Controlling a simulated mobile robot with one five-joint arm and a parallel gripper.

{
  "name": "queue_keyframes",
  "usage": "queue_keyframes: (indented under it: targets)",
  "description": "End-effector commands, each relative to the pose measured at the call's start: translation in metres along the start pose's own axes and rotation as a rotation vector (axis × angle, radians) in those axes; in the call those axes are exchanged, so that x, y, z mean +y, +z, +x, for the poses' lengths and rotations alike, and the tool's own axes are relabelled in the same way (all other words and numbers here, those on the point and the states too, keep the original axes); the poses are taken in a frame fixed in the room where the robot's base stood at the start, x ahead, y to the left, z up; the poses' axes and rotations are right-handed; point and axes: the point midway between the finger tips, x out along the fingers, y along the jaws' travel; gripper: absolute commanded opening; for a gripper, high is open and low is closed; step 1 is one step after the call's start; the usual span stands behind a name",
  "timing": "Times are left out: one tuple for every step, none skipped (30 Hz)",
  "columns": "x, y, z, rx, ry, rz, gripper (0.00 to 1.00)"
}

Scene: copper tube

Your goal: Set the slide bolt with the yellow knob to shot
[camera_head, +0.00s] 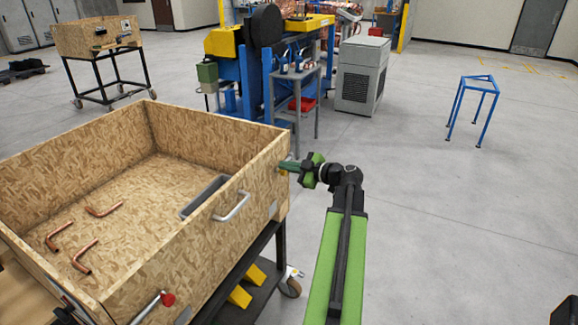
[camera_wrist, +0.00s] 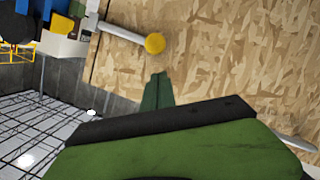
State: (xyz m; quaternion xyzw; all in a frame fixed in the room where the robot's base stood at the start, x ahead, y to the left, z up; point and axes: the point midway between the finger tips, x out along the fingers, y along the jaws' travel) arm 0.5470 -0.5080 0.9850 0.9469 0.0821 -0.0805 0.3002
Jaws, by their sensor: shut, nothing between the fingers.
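The yellow knob (camera_wrist: 155,43) is a round ball on the end of a pale metal rod (camera_wrist: 122,32). The rod sticks out from a fitting near the edge of a chipboard wall in the wrist view. My gripper (camera_wrist: 160,76) is shut and empty, with its green fingertips just below the knob and apart from it. In the head view my gripper (camera_head: 284,165) is at the near right corner of the chipboard box (camera_head: 210,250). I cannot tell the bolt's setting from these views.
A red knob (camera_head: 168,299) on another rod and a metal handle (camera_head: 232,206) are on the same box wall. Bent copper tubes (camera_head: 84,256) and a grey tray (camera_head: 204,194) lie inside the box. Blue machinery stands beyond. The floor to the right is clear around a blue stand (camera_head: 474,106).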

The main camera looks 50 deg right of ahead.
Motion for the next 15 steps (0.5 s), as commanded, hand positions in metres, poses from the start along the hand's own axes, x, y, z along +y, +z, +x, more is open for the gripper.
queue_keyframes:
  targets:
    - [0.004, -0.023, -0.005, 0.002, -0.001, 0.0, 0.0]
    - [0.004, -0.032, -0.006, 0.003, -0.002, 0.0, 0.0]
    - [0.002, -0.021, -0.019, -0.001, 0.003, 0.001, 0.0]
    - [0.002, -0.019, -0.027, -0.002, 0.004, 0.001, 0.0]
    - [0.002, -0.019, -0.035, -0.002, 0.004, 0.001, 0.0]
    - [0.002, -0.018, -0.045, -0.002, 0.005, 0.001, 0.0]
    - [0.002, -0.018, -0.052, -0.002, 0.005, 0.001, 0.0]
    - [0.002, -0.018, -0.059, -0.001, 0.004, 0.001, 0.0]
    - [0.002, -0.018, -0.068, -0.002, 0.005, 0.001, 0.0]
    - [0.002, -0.018, -0.074, -0.001, 0.004, 0.001, 0.0]
    - [0.002, -0.018, -0.079, -0.001, 0.004, 0.002, 0.0]
    - [0.002, -0.017, -0.086, -0.001, 0.005, 0.002, 0.0]
    - [0.002, -0.017, -0.09, 0.0, 0.003, 0.002, 0.0]
    - [0.002, -0.017, -0.093, 0.0, 0.003, 0.002, 0.0]
    - [0.002, -0.017, -0.098, 0.0, 0.003, 0.001, 0.0]
